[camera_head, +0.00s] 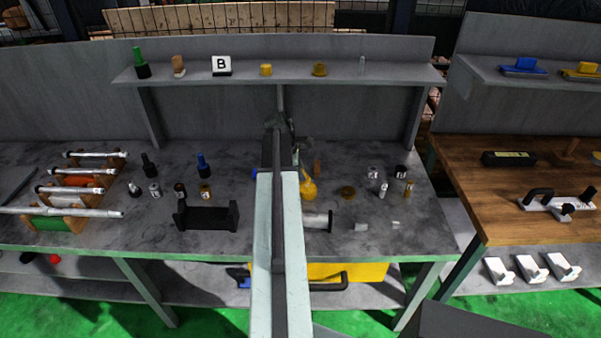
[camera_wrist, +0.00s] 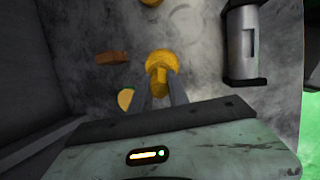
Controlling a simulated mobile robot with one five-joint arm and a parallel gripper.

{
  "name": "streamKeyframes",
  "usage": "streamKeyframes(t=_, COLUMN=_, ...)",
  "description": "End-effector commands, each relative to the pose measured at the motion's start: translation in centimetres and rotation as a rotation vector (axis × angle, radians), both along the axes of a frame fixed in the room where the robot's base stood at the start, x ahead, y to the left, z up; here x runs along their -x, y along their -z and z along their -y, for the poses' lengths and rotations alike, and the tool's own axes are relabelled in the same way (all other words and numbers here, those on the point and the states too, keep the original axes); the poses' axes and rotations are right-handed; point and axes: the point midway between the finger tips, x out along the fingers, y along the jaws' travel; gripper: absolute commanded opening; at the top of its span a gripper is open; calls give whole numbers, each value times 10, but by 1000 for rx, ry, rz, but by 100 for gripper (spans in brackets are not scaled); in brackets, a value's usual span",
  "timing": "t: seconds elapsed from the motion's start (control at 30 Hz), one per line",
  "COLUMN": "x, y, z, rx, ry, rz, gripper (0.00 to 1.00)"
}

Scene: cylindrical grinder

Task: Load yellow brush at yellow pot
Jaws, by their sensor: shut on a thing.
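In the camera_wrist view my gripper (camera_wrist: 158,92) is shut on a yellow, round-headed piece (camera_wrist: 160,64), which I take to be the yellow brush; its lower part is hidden. A second, pale-edged yellow piece (camera_wrist: 125,98) shows just left of the fingers, partly covered; I cannot tell whether it is the yellow pot. In the camera_head view the yellow brush (camera_head: 309,189) shows right of my arm, over the grey bench. My arm hides the fingertips there. A small yellow pot-like piece (camera_head: 266,70) stands on the back shelf.
A brown block (camera_wrist: 112,58) and a grey cylinder (camera_wrist: 242,42) lie near my gripper. Small bottles stand on both sides, and a black cradle (camera_head: 207,218) at front left. The back shelf (camera_head: 200,77) overhangs the bench.

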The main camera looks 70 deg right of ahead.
Motion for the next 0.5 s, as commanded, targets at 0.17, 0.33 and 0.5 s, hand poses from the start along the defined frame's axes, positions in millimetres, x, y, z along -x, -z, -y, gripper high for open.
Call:
streamKeyframes(t=0.17, x=1, y=-23, z=1, rx=1, ry=1, rz=-1, gripper=0)
streamKeyframes(t=0.33, x=1, y=-39, z=1, rx=1, ry=1, rz=-1, gripper=0)
streamKeyframes(t=0.5, x=1, y=-54, z=1, rx=1, ry=1, rz=0, gripper=0)
